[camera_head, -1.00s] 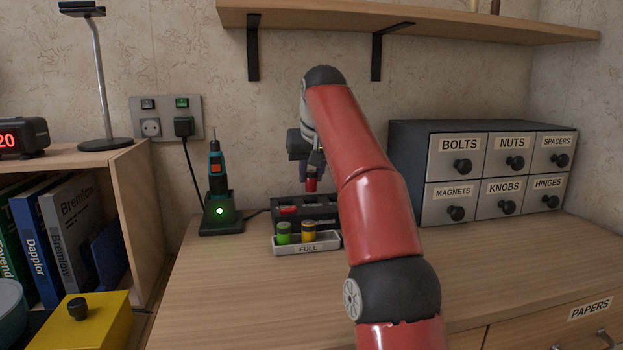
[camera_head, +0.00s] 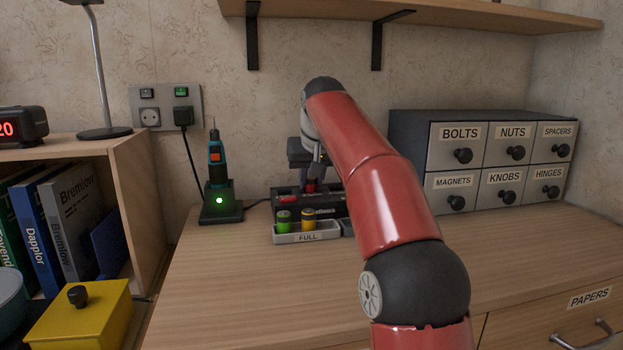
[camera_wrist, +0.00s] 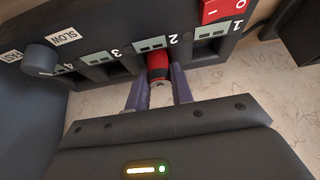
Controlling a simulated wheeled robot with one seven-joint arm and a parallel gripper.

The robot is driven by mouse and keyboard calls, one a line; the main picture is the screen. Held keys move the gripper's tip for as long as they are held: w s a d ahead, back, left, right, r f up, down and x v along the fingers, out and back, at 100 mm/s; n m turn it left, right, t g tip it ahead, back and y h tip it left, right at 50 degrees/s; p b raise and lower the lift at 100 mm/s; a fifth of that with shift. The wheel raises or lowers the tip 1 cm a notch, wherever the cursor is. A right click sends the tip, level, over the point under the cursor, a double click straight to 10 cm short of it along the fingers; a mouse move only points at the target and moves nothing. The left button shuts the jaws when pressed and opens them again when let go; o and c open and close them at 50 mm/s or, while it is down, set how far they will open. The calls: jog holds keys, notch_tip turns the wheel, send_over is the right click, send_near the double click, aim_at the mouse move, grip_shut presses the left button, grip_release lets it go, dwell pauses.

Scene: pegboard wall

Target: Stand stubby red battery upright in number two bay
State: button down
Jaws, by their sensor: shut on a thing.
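The stubby red battery (camera_wrist: 159,66) is between my gripper's (camera_wrist: 159,82) two fingers in the wrist view. The gripper is shut on it. The battery is at the mouth of the bay marked 2 in the dark charger (camera_wrist: 92,41); how deep it sits I cannot tell. In the head view, my gripper (camera_head: 312,172) is low over the charger (camera_head: 335,209), and a little red of the battery (camera_head: 311,187) shows below it. My arm hides the charger's right part.
Bays 1, 3 and 4 look empty in the wrist view. A red switch (camera_wrist: 222,8) is beside bay 1, and a grey knob (camera_wrist: 40,58) is near bay 4. A FULL tray (camera_head: 308,237) with green and yellow batteries stands in front. A screwdriver in its dock (camera_head: 221,203) is left.

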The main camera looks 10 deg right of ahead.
aim_at(315, 196)
jog(key=shift+f, duration=0.6)
jog(key=c, duration=1.3)
grip_release()
jog(key=shift+f, duration=0.15)
jog(key=shift+r, duration=0.3)
jog(key=shift+o, duration=0.3)
jog(key=v, duration=0.8)
jog(key=shift+w+r+p, duration=0.2)
jog(key=shift+r+p, duration=0.2)
